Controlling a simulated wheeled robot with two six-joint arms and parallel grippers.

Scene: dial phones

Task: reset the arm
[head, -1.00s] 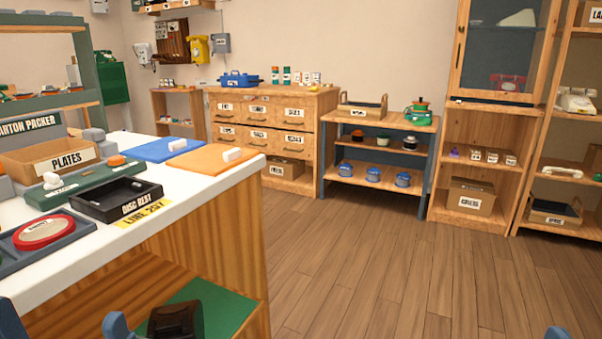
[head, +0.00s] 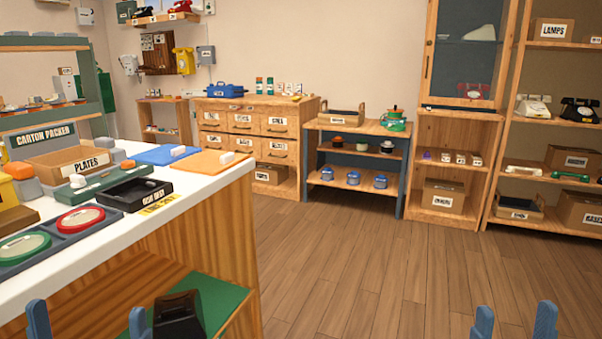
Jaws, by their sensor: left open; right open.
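My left gripper (head: 88,318) is at the bottom left, with its two blue fingers spread apart and nothing seen between them. My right gripper (head: 515,318) is at the bottom right, its two blue fingers also apart and empty, in front of the wooden floor. Only the finger ends of both grippers show; the arms are out of view. A black object (head: 180,318) stands beside the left gripper's right finger, near a green mat (head: 215,298) on the bench's lower shelf. Whether they touch cannot be told.
The white-topped bench (head: 190,195) at left carries a PLATES box (head: 72,163), a black tray (head: 132,193) and a red-rimmed dial (head: 80,219). Cabinets and shelves line the back wall. The wooden floor (head: 350,260) in the middle and right is clear.

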